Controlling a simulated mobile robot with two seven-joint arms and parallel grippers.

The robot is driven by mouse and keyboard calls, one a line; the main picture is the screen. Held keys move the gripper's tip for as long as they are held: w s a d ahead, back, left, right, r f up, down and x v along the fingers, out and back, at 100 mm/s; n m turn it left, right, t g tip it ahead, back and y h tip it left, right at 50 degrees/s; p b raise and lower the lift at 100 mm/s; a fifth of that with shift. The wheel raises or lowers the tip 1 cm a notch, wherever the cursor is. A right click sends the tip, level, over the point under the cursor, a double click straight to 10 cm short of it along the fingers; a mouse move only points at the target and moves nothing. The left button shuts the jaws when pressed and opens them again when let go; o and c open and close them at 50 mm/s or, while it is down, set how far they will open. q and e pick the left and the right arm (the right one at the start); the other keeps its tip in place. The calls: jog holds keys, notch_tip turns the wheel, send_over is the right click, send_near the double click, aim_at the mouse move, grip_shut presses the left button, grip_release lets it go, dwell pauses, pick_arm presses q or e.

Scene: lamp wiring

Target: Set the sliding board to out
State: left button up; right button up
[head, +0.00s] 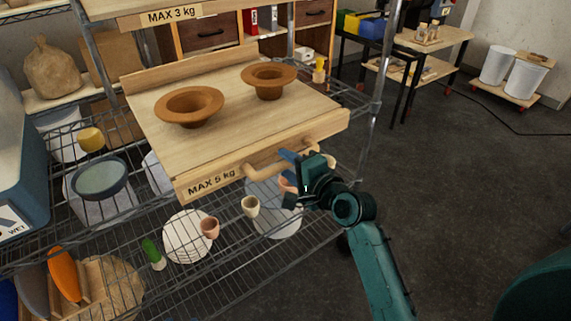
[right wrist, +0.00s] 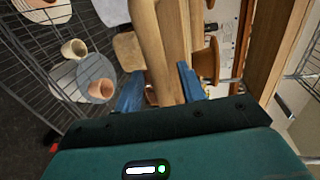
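The sliding board (head: 240,122) is a pale wooden board marked "MAX 5 kg" on its front. It juts from the wire shelf, with a raised back rail. Two brown hat-shaped bowls, one on the left (head: 189,106) and one on the right (head: 269,81), stand on it. A round wooden handle (head: 262,168) runs along its front; it also shows in the right wrist view (right wrist: 148,40). My right gripper (head: 302,160) is at the handle's right part. In the right wrist view its blue fingers (right wrist: 161,85) lie either side of the wood, with no clear gap. My left gripper is out of view.
Lower wire racks hold plates, several small cups (head: 250,206), a blue-grey bowl (head: 99,178) and an orange object (head: 64,274). A metal shelf post (head: 377,85) stands right of the board.

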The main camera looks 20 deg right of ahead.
jog(key=shift+x, duration=0.8)
jog(key=shift+c, duration=0.3)
grip_shut()
